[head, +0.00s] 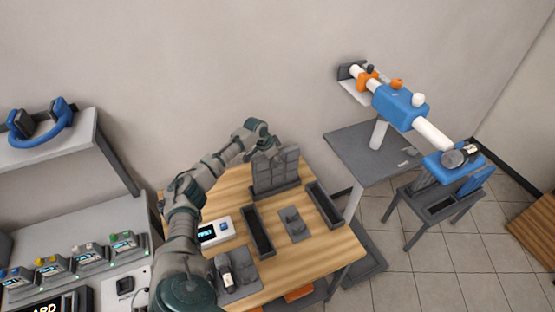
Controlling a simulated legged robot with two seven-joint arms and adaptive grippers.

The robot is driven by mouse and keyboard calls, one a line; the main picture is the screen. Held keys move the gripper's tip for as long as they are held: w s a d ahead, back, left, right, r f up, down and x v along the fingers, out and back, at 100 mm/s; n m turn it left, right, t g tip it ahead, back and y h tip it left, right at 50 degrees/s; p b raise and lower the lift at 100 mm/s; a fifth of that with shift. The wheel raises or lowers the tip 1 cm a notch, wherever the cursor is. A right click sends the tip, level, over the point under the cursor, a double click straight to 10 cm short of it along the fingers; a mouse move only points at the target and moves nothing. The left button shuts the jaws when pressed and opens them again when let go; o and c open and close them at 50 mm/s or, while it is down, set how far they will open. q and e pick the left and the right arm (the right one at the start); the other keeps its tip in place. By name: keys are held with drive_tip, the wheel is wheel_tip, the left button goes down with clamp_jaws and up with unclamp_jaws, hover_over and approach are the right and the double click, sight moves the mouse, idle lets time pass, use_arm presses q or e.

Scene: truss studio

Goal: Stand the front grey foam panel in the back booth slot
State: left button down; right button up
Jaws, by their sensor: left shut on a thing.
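The grey foam panel (277,170) stands upright at the back of the wooden table, its ribbed face towards me. My left gripper (268,146) is shut on its top edge. The panel's lower edge meets a dark slot base (276,191), the back booth slot. I cannot tell whether it is fully seated. Two more dark slots lie empty on the table, a left one (258,231) and a right one (324,205). My right gripper is out of view.
A grey pad (294,224) lies between the side slots. A white device with a screen (214,232) and a mat with a microphone-like object (236,282) are at the left. A dark stand with a blue and white tube device (400,105) stands beyond the table's right.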

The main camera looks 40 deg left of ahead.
use_arm(q)
drive_tip(key=shift+a+f, duration=0.15)
drive_tip(key=shift+d+f, duration=0.2)
drive_tip(key=shift+f, duration=0.1)
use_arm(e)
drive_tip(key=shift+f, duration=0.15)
use_arm(q)
drive_tip(key=c, duration=0.9)
unclamp_jaws()
drive_tip(key=shift+a, duration=0.1)
drive_tip(key=shift+c, duration=0.2)
drive_tip(key=shift+f, duration=0.1)
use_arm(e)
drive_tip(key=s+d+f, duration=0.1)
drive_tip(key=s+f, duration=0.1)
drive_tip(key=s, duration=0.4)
use_arm(q)
drive_tip(key=p+v, duration=1.1)
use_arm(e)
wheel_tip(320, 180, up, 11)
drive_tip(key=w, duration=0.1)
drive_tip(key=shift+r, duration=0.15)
